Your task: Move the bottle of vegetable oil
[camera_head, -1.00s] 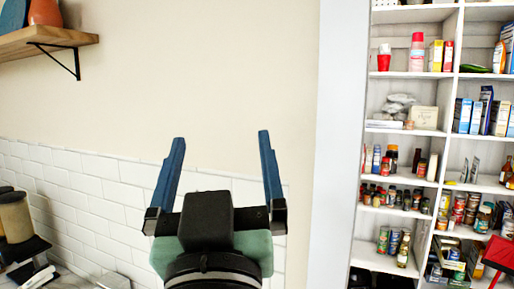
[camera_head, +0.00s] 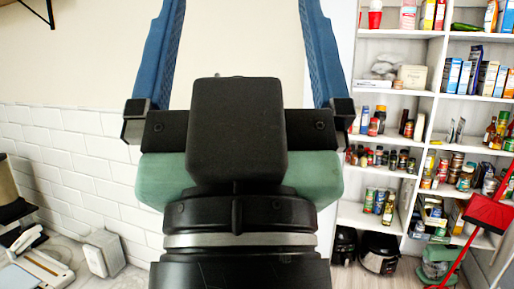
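My gripper (camera_head: 243,15) fills the middle of the view, with its two blue fingers spread wide and nothing between them. The fingertips run to the top edge of the picture. It is in front of the plain wall, left of the shelving. A small bottle with yellowish contents (camera_head: 389,209) stands upright on a lower shelf at the right, apart from my gripper. Dark amber bottles (camera_head: 490,131) stand on a higher shelf at the far right. Labels are too small to read, so I cannot tell which one is the vegetable oil.
White shelving (camera_head: 397,34) holds jars, cans and boxes. A red dustpan (camera_head: 488,213) with a long handle stands before it at right. Black cookers (camera_head: 380,253) sit on the floor below. A white toaster (camera_head: 103,253) is on the counter at lower left, beside the tiled wall (camera_head: 75,150).

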